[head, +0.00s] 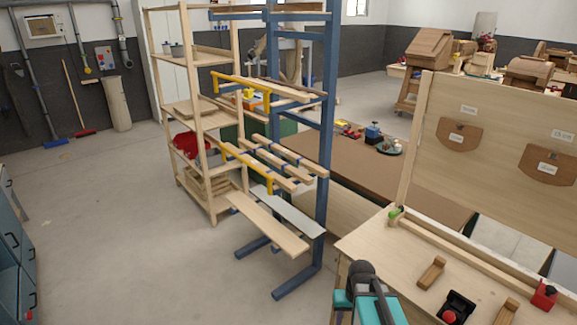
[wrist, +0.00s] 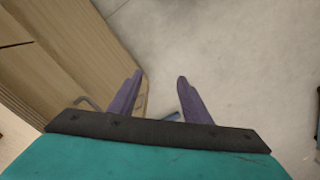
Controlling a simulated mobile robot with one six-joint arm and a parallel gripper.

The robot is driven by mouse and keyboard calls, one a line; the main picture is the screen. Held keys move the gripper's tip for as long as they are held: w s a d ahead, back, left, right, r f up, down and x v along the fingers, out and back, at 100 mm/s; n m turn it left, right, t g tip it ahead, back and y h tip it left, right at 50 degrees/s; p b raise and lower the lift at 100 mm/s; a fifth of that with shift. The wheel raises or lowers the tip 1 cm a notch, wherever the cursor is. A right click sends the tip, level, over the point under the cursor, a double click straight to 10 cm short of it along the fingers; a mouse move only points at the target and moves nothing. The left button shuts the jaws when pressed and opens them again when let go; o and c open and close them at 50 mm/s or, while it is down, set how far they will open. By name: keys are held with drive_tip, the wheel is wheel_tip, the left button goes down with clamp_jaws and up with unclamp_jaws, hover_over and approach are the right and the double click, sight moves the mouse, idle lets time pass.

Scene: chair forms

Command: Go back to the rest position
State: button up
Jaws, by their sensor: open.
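My gripper (wrist: 158,80) shows in the wrist view with its two purple fingers apart and nothing between them. It hangs over bare grey floor, beside a wooden panel or bench edge (wrist: 75,45) at the left. In the head view part of my arm, black and teal, shows at the bottom, left of the wooden workbench top (head: 385,245). The fingertips cannot be made out in the head view.
On the workbench lie a wooden block (head: 431,272), a black piece with a red knob (head: 456,308) and a red piece (head: 544,294). A blue rack (head: 325,130) with boards stands ahead, beside wooden shelves (head: 195,110). The floor at left (head: 110,220) is clear.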

drive_tip(key=s+a+f+g+b, duration=0.1)
drive_tip(key=s+f+b, duration=0.6)
drive_tip(key=f, duration=0.7)
drive_tip(key=s+f+g+b, duration=0.2)
drive_tip(key=s+f+b, duration=0.5)
drive_tip(key=s+f, duration=0.4)
drive_tip(key=s+a+f+g+b, duration=0.1)
drive_tip(key=s+f+b, duration=0.7)
drive_tip(key=f, duration=0.8)
drive_tip(key=shift+s+a+f+g, duration=0.4)
drive_tip(key=shift+s+g, duration=0.3)
drive_tip(key=shift+g, duration=0.1)
